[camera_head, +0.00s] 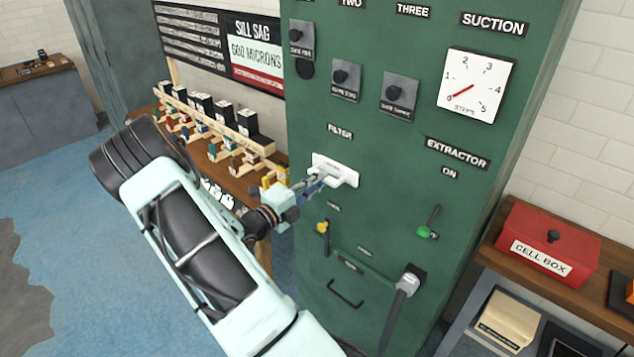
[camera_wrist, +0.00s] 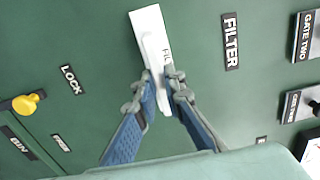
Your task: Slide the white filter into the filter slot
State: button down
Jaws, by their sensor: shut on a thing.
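The white filter (camera_head: 345,172) is at the front of the green machine, below the "FILTER" label (camera_head: 340,131). In the wrist view the filter (camera_wrist: 149,38) is a pale upright strip with dark lettering partly covered by a finger. My gripper (camera_head: 314,182) reaches it from the lower left. In the wrist view my gripper (camera_wrist: 164,92) has its two blue-and-grey fingers shut on the filter's handle part. The filter is close to the green panel. No open slot shows, and I cannot tell how deep the filter sits.
The green machine (camera_head: 390,145) has a yellow lock knob (camera_head: 322,227), a green-tipped switch (camera_head: 424,232) and a lever (camera_head: 408,282) below the filter. A dial (camera_head: 475,86) is at upper right. A red cell box (camera_head: 545,245) stands right. A bench with blocks (camera_head: 225,130) stands left.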

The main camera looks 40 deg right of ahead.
jog(key=shift+d, duration=0.7)
jog(key=c, duration=1.9)
grip_release()
jog(key=shift+c, duration=0.2)
jog(key=shift+a, duration=0.15)
jog(key=a, duration=1.1)
jog(key=shift+s+a, duration=0.4)
jog(key=shift+s, duration=0.05)
